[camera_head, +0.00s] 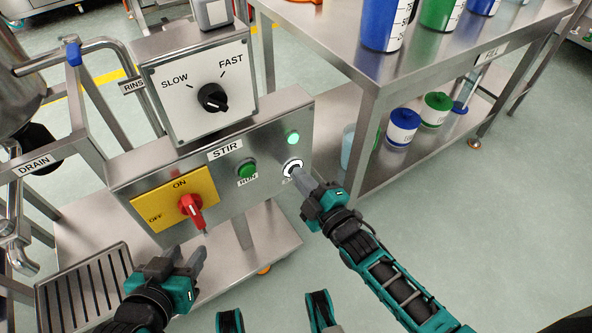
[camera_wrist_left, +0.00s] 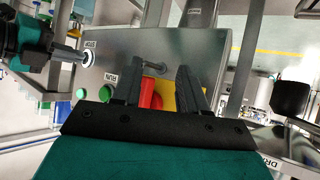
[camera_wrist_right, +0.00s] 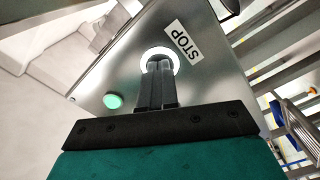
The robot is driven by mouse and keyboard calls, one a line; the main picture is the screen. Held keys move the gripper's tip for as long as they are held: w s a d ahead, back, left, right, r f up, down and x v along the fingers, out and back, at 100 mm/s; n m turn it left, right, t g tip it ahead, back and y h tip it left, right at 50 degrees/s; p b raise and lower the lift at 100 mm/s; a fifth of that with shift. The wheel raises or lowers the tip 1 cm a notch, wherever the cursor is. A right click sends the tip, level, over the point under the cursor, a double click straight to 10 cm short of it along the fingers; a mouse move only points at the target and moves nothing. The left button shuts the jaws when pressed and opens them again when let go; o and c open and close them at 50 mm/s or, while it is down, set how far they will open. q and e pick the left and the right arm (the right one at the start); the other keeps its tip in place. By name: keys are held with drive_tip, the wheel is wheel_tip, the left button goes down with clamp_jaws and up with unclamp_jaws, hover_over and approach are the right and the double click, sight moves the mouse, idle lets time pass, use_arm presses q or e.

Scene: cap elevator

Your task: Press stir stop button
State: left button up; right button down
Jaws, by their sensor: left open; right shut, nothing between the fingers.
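The stop button, a ring of white light around a dark centre, sits at the right end of the STIR panel (camera_head: 268,185). In the head view the stop button (camera_head: 293,168) is partly covered by my right gripper (camera_head: 304,178). My right gripper is shut and empty, its fingertips at the button. In the right wrist view the shut fingers (camera_wrist_right: 157,68) overlap the lit ring (camera_wrist_right: 158,52), beside a STOP label (camera_wrist_right: 182,41). Contact is not certain. My left gripper (camera_head: 190,250) is open and empty, low in front of the yellow ON/OFF plate.
A green RUN button (camera_head: 247,170) and a lit green lamp (camera_head: 293,137) are near the stop button. A red switch (camera_head: 191,208) stands on the yellow plate. A speed dial (camera_head: 212,98) is above. A steel table (camera_head: 345,45) with bottles stands to the right.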

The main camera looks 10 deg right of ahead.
use_arm(q)
drive_tip(key=shift+r+p, duration=1.15)
use_arm(e)
drive_tip(key=shift+v, duration=2.7)
drive_tip(key=s+d+r+m+g+h, duration=0.1)
drive_tip(key=s+r+m+g+h, duration=0.2)
drive_tip(key=s+m+g, duration=0.7)
use_arm(q)
drive_tip(key=s+a+r+y+p, duration=0.1)
drive_tip(key=a+r+p, duration=0.3)
drive_tip(key=r+p, duration=0.7)
drive_tip(key=s+p, duration=0.1)
drive_tip(key=p, duration=0.6)
drive_tip(key=shift+a+r, duration=0.15)
drive_tip(key=shift+r, duration=0.05)
use_arm(e)
drive_tip(key=d+r+m+t+h, duration=0.1)
drive_tip(key=d+r+m+t, duration=0.2)
drive_tip(key=r, duration=0.9)
drive_tip(key=shift+s+d+t, duration=0.15)
drive_tip(key=shift+d+t, duration=0.25)
drive_tip(key=shift+r, duration=0.1)
